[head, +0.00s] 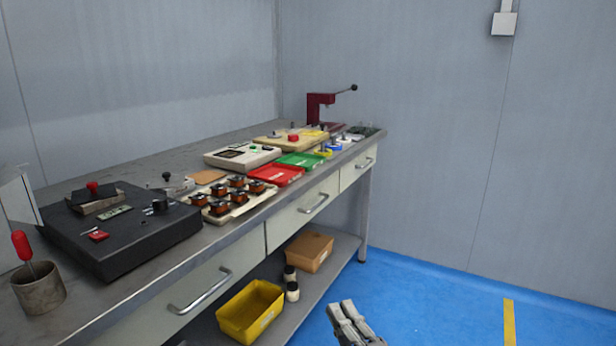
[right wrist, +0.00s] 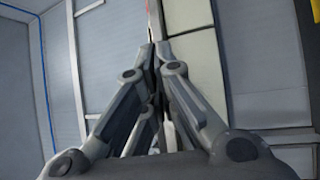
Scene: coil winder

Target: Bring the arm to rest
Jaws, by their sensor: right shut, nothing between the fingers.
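My right gripper (head: 346,318) shows at the bottom edge of the head view, over the blue floor and to the right of the bench's lower shelf. In the right wrist view its fingers (right wrist: 156,50) come together at the tips, shut and empty. It touches nothing that I can see. The rest of my right arm is out of the head view. My left gripper is not in view.
A long workbench (head: 150,160) with drawers runs along the left. It carries a black winder (head: 130,240), a tray of coils (head: 230,210), red and green trays and a dark red press (head: 318,108). A yellow bin (head: 232,322) sits on its shelf. The blue floor (head: 430,300) is clear.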

